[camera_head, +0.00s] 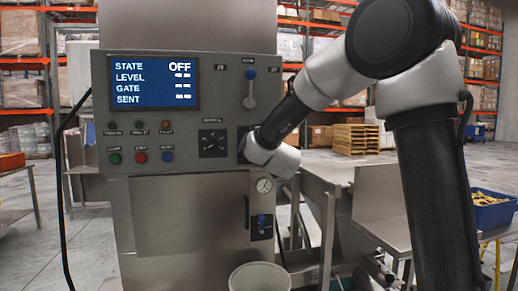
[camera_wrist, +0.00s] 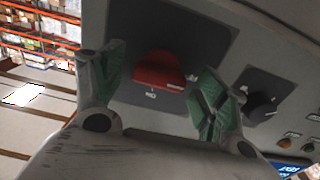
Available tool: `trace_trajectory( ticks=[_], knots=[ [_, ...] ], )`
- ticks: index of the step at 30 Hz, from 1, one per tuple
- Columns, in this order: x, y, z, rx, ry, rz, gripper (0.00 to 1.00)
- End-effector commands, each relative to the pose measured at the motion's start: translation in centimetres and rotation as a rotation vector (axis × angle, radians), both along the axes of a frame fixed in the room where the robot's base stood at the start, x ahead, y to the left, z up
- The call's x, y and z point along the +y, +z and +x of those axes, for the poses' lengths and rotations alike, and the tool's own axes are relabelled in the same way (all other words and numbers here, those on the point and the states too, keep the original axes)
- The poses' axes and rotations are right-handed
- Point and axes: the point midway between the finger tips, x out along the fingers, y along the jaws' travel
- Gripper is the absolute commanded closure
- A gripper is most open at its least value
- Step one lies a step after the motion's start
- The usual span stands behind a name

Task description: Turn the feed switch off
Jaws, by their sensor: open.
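In the head view my gripper (camera_head: 247,147) is at the right edge of the control panel (camera_head: 184,117) and hides the red handle. The panel's screen (camera_head: 154,82) reads STATE OFF, with dashes beside LEVEL, GATE and SENT.
A black rotary knob (camera_head: 213,143) is close left of my gripper. A blue-topped lever (camera_head: 250,73) is above it. Coloured buttons (camera_head: 140,157) line the lower left panel. A gauge (camera_head: 264,185) and blue handle (camera_head: 262,221) are below. A metal table (camera_head: 330,172) stands right.

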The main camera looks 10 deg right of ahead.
Motion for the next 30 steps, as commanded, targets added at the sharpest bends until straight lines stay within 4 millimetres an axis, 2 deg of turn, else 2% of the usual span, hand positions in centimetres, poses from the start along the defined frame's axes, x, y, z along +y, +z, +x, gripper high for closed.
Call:
trace_trajectory(
  ticks=[5,12,18,23,30],
  knots=[
    [0.1,0.1,-2.4,-0.002,0.002,0.0,0.27],
    [0.1,0.1,-7.9,-0.002,0.002,0.0,0.27],
    [0.0,0.0,-11.0,0.0,0.001,0.0,0.27],
    [0.0,0.0,-11.8,0.001,0.001,0.0,0.27],
    [0.0,-0.1,-11.9,0.001,0.0,0.0,0.27]
  ],
)
